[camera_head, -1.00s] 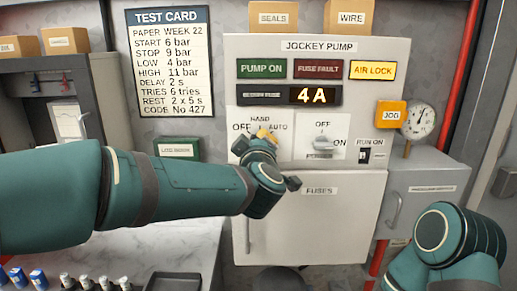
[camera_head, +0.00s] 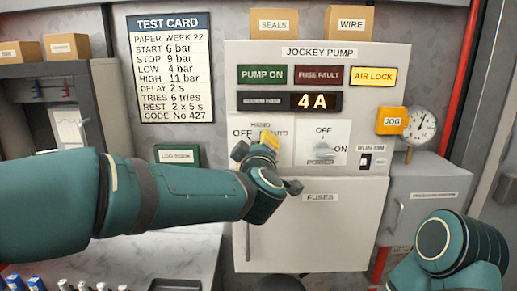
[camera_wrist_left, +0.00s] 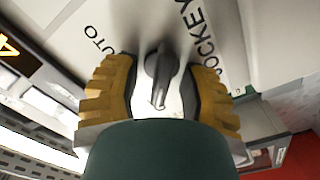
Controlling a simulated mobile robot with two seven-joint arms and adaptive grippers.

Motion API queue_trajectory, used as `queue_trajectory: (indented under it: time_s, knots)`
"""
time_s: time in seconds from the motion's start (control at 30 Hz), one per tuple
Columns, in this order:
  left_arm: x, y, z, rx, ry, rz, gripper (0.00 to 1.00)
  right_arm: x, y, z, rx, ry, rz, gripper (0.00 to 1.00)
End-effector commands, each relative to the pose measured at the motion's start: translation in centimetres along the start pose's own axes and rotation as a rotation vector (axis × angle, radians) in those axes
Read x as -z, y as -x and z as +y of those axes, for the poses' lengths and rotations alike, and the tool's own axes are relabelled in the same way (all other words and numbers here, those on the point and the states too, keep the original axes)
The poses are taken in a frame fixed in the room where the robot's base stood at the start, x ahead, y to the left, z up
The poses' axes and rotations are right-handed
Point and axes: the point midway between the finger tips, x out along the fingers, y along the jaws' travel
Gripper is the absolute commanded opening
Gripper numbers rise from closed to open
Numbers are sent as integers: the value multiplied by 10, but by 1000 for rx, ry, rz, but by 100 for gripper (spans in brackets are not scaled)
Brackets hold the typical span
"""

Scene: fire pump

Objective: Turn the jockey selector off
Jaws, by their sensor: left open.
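The jockey selector is a dark grey knob with a narrow grip (camera_wrist_left: 160,75) on the light panel face, seen in the left wrist view between AUTO and JOCKEY lettering. My left gripper (camera_wrist_left: 160,92) is open, with one yellow, dark-padded finger on each side of the knob and narrow gaps showing. In the head view the left gripper (camera_head: 268,140) is at the HAND/OFF/AUTO plate (camera_head: 242,122) and hides the knob. OFF is at the plate's left and AUTO at its right. My right arm is at the lower right; its gripper is out of view.
The power switch (camera_head: 324,150) is just right of the selector, with a small run-on switch (camera_head: 366,160) beyond it. A yellow JOG box (camera_head: 391,121) and a gauge (camera_head: 420,128) are farther right. The fuses door (camera_head: 318,230) is below. AIR LOCK (camera_head: 373,76) is lit.

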Motion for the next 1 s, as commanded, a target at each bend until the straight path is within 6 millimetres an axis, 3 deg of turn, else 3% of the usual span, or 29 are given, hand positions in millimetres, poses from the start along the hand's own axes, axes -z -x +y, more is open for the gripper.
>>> queue_trajectory:
  time_s: [0.17, 0.63, 0.8, 1.0]
  knots:
    - [0, 14, 1, -2, 0, -2, 42, 0, 0, 0, 0, 0, 0, 47]
    - [0, 101, 0, -2, 1, 0, 42, 0, 0, 0, 0, 0, 0, 47]
    - [0, 116, 0, -1, 1, 0, 42, 0, 0, 0, 0, 0, 0, 47]
    - [0, 119, 0, 0, 1, 1, 42, 0, 0, 0, 0, 0, 0, 47]
